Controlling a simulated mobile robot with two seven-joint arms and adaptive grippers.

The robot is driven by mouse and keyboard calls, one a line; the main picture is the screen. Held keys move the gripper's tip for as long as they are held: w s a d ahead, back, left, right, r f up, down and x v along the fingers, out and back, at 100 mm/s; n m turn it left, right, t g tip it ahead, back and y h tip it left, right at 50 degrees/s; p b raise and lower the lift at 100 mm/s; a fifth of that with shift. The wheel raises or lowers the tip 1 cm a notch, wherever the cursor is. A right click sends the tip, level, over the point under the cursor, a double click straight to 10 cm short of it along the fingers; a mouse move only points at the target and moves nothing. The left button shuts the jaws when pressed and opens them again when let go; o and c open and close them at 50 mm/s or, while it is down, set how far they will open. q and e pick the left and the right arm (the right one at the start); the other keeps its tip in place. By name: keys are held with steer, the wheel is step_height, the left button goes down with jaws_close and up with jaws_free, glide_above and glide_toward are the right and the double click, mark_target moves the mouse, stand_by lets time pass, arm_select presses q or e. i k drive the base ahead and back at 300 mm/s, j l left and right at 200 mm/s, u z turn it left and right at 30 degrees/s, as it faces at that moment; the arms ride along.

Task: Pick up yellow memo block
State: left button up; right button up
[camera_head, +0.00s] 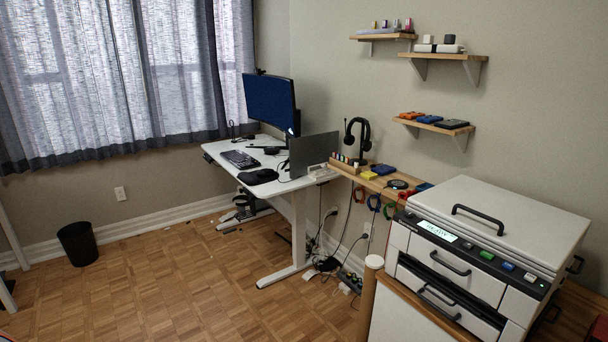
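A small flat yellow block (369,175), which looks like the yellow memo block, lies on the wooden side shelf (345,168) right of the white desk. It sits in front of a blue item (383,169) and near the base of a black headset stand (358,140). It is far from me and small in the view, so its details cannot be made out. Neither of my grippers can be made out in the head view.
A white printer-like machine (500,215) stands on a cabinet at the near right. The white desk (225,150) carries a monitor (270,103) and keyboard (240,158). Cables hang below the desk and shelf. A black bin (78,243) stands at left. The wooden floor between is mostly clear.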

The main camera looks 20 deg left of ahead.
mark_target(369, 175)
steer(key=u, duration=0.35)
steer(key=i+j+z, duration=0.5)
steer(key=i+j, duration=0.15)
steer(key=i+j+z, duration=0.55)
steer(key=j, duration=0.3)
steer(key=i+j+z, duration=0.25)
steer(key=j, duration=0.25)
steer(key=i+j+z, duration=0.1)
steer(key=j+z, duration=0.15)
steer(key=j, duration=0.25)
steer(key=i+j+z, duration=0.1)
steer(key=j+z, duration=0.2)
steer(key=j, duration=0.3)
steer(key=j+z, duration=0.25)
steer(key=j, duration=0.3)
steer(key=i, duration=0.05)
